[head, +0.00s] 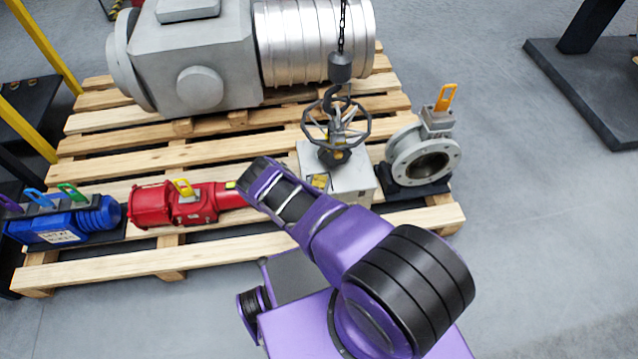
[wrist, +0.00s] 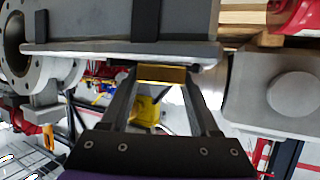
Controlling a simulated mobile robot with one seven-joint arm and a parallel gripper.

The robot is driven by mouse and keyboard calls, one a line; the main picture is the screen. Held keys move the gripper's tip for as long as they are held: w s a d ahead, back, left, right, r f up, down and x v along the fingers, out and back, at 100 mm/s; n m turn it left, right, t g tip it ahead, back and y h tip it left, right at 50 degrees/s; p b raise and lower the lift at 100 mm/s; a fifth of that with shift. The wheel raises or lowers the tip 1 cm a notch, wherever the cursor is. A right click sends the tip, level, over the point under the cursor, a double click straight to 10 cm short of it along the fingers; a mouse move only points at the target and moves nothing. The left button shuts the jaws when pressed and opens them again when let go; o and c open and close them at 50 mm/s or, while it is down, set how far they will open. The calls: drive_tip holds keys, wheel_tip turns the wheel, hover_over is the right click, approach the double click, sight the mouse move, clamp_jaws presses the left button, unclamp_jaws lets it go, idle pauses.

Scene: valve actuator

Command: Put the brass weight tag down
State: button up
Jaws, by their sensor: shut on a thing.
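In the wrist view my gripper (wrist: 162,76) is shut on the brass weight tag (wrist: 162,74), a small flat yellow-gold piece held across between the two dark fingertips. The tag appears just below a long grey plate edge (wrist: 110,55); I cannot tell whether it touches it. In the head view my purple arm reaches up and left over the pallet's front. The fingers are not clearly visible there. A small yellow patch (head: 230,185) shows beside the arm's dark end, at the red actuator's right tip; I cannot tell what it is.
A wooden pallet (head: 120,257) carries a large grey actuator (head: 190,55), a red actuator (head: 165,205), a blue actuator (head: 65,225), a grey box with a handwheel (head: 336,130) under a chain hook, and a flanged valve (head: 425,155).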

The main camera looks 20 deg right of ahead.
drive_tip(key=shift+f, duration=0.1)
drive_tip(key=o, duration=1.5)
drive_tip(key=shift+c, duration=0.2)
